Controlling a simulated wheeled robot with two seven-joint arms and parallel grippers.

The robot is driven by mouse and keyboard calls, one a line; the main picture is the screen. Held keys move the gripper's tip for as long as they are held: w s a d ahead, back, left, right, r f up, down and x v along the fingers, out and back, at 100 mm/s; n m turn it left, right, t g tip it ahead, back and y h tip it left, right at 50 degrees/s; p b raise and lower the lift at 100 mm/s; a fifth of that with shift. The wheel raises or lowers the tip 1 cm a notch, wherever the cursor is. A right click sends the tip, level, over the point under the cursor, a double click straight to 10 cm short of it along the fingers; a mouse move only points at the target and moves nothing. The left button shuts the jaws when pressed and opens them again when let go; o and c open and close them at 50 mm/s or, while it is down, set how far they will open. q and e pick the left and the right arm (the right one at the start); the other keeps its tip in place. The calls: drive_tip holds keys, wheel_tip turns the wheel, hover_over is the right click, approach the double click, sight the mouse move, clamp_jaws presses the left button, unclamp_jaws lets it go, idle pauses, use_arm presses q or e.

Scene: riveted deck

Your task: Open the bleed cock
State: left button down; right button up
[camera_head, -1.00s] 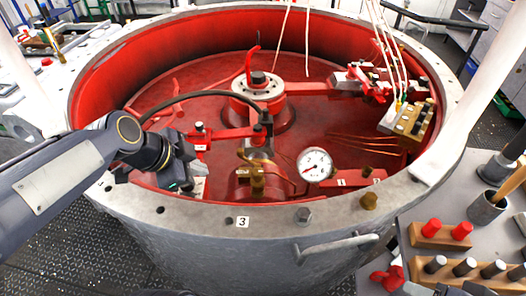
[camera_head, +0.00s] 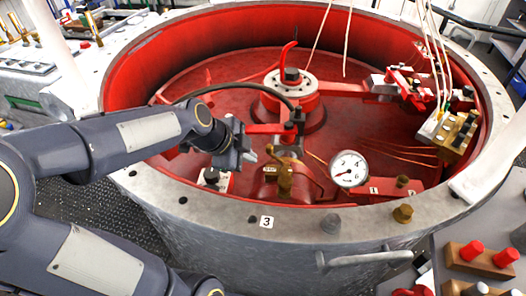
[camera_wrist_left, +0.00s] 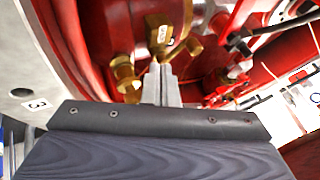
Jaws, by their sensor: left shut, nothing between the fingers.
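The brass bleed cock (camera_head: 285,178) stands upright inside the red vessel, just left of a white-dialled pressure gauge (camera_head: 349,169). Its brass body also shows in the left wrist view (camera_wrist_left: 160,30), beyond the fingertips. My left gripper (camera_head: 264,154) is shut and empty, with its tips close to the left side of the cock's upper part. In the left wrist view the shut fingers (camera_wrist_left: 160,80) point at the brass parts. I cannot tell whether they touch. The cock's handle position is not clear. My right gripper is not in view.
The grey vessel rim (camera_head: 220,212) with a label 3 runs in front of the cock. A black hose (camera_head: 235,88) arches above the gripper. A brass block with wires (camera_head: 455,135) is at the right. A red hook (camera_head: 288,55) stands on the central hub.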

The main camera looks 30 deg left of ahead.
use_arm(q)
drive_tip(key=w+f, duration=0.4)
drive_tip(key=w, duration=0.2)
drive_tip(key=shift+w+p, duration=0.3)
drive_tip(key=shift+p, duration=0.05)
drive_tip(key=shift+d+f, duration=0.1)
drive_tip(key=shift+f, duration=0.05)
